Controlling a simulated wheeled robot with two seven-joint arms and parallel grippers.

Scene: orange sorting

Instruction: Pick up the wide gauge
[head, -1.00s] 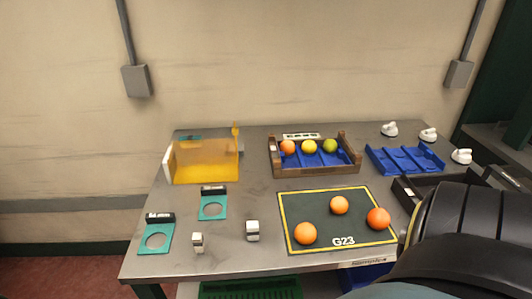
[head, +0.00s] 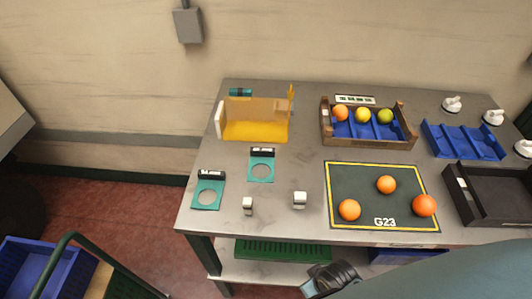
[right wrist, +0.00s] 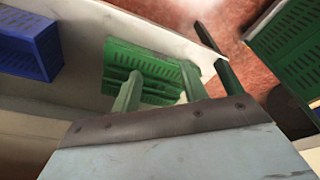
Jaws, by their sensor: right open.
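Two teal gauge plates with round holes and dark labelled blocks at their back edges lie flat on the table. One gauge (head: 197,203) is at the front left; the other gauge (head: 253,177) is further back and right. The front-left one looks slightly larger, but it is also nearer, so I cannot tell for sure which is wide. My right gripper (right wrist: 160,88) is open and empty in the right wrist view, low by the table's front and lower shelf, apart from both gauges. My left gripper is out of view.
The table (head: 300,235) bears a yellow translucent stand (head: 255,130), two small white blocks, a dark G23 mat (head: 350,180) with three oranges, a wooden crate (head: 365,142) of fruit, a blue tray (head: 462,140) and a black tray (head: 490,215). A green crate (head: 282,249) sits below.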

